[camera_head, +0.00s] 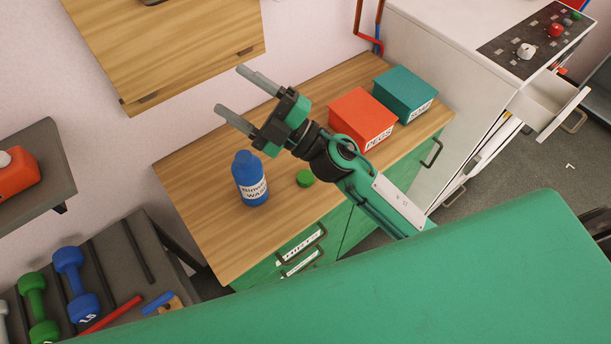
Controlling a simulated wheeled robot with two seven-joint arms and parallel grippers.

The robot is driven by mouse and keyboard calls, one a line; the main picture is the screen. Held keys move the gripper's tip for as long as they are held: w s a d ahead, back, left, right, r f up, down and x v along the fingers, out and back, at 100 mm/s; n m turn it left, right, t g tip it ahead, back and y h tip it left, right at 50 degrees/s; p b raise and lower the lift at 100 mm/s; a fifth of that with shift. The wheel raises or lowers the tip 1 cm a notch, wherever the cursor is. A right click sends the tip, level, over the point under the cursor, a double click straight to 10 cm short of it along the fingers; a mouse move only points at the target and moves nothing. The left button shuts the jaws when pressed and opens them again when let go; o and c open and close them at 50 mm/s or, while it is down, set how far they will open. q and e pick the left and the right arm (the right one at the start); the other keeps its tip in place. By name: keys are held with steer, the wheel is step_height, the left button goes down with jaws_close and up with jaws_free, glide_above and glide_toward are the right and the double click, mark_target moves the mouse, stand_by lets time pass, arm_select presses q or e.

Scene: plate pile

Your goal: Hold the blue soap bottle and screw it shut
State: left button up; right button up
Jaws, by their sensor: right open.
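The blue soap bottle (248,180) stands upright on the wooden cabinet top (200,210), with a white label on its front. A small green cap (305,178) lies on the wood to the right of the bottle, apart from it. My right gripper (240,92) is open and empty, its two grey fingers pointing up and left. In the picture it shows above the bottle and toward the wall, touching neither bottle nor cap. My left gripper does not show.
A red box (361,118) and a teal box (405,92) stand at the cabinet's right end. A wooden wall cupboard (165,45) hangs above. A shelf with an orange container (18,172) and a rack with dumbbells (75,283) are at left. A white machine (460,100) has an open drawer.

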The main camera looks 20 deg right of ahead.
steer(key=s+a+n+g+y, duration=0.2)
steer(key=s+a+n+g, duration=0.3)
steer(key=n+g, duration=0.5)
step_height(320, 180, down, 12)
steer(key=n+g+h, duration=0.7)
steer(key=h, duration=0.2)
steer(key=w+d+f+t+h, duration=0.1)
steer(key=w+d+f+h, duration=0.1)
steer(key=d+h, duration=0.4)
steer(key=w+d+f+m+t+h, duration=0.1)
steer(key=w+d+f+h, duration=0.2)
steer(key=d, duration=0.7)
steer(key=w+h, duration=0.1)
steer(key=h, duration=0.1)
steer(key=shift+w+d+m+h, duration=0.3)
steer(key=shift+d+h, duration=0.1)
steer(key=shift+f, duration=0.15)
steer(key=p, duration=0.2)
glide_above(306, 175)
step_height(306, 175, down, 8)
steer(key=shift+r, duration=0.1)
steer(key=shift+f, duration=0.3)
